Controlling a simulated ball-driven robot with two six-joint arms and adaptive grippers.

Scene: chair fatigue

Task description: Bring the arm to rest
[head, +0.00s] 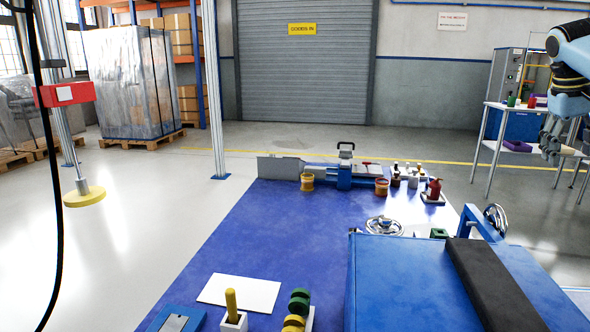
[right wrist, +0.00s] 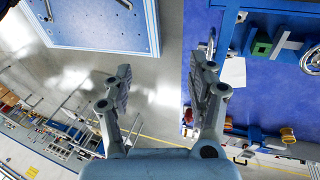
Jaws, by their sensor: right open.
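My right gripper (head: 552,138) shows at the right edge of the head view, on my light blue arm. It hangs high in the air, in front of a side table (head: 503,106). In the right wrist view the two grey fingers of my right gripper (right wrist: 163,85) stand wide apart with nothing between them. Bare grey floor shows behind the gap. My left gripper is in neither view.
A blue-topped bench (head: 260,225) fills the middle, with a blue box-like block (head: 410,285) carrying a black bar (head: 492,285). A yellow disc (head: 84,196) hangs at left.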

